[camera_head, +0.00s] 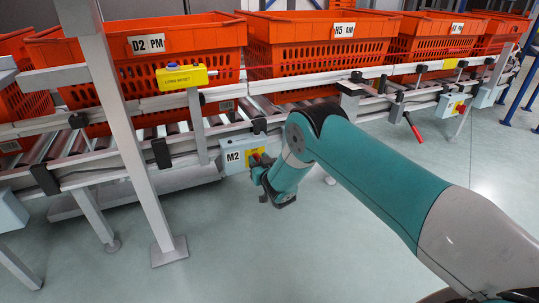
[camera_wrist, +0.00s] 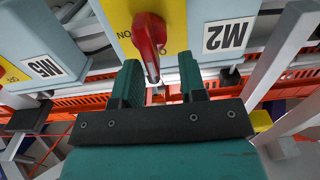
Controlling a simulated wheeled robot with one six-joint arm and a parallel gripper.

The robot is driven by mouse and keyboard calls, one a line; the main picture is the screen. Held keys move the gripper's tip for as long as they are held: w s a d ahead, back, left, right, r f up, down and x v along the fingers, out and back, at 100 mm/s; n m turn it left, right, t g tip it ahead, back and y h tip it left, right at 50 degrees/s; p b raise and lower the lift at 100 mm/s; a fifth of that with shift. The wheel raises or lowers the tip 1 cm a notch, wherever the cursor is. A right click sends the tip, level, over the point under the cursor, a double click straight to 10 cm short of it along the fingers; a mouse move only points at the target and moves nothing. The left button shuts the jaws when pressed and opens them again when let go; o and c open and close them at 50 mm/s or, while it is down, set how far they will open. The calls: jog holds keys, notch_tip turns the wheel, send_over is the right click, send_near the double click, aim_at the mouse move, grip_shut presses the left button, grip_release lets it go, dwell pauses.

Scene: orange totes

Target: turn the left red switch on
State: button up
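The red switch (camera_wrist: 149,32) is a rotary handle on a yellow plate (camera_wrist: 118,14) on the grey M2 box (camera_wrist: 222,38); its tip points down toward my gripper in the wrist view. My gripper (camera_wrist: 160,74) is open, with its two green fingers apart below the switch and the handle's tip between them. I cannot tell whether either finger touches it. In the head view, my gripper (camera_head: 264,178) is at the M2 box (camera_head: 234,161), under the conveyor's front rail, and mostly hides the yellow plate and switch.
Orange totes (camera_head: 150,43) stand on the roller conveyor. A grey post (camera_head: 118,120) rises left of the M2 box. Another box with a yellow plate (camera_head: 458,107) is farther right, near a red lever (camera_head: 413,128). The floor in front (camera_head: 260,255) is clear.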

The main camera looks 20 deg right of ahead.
jog(key=shift+w, duration=0.45)
jog(key=shift+d, duration=0.1)
jog(key=shift+d, duration=0.1)
jog(key=shift+c, duration=0.2)
jog(key=shift+d, duration=0.15)
grip_shut()
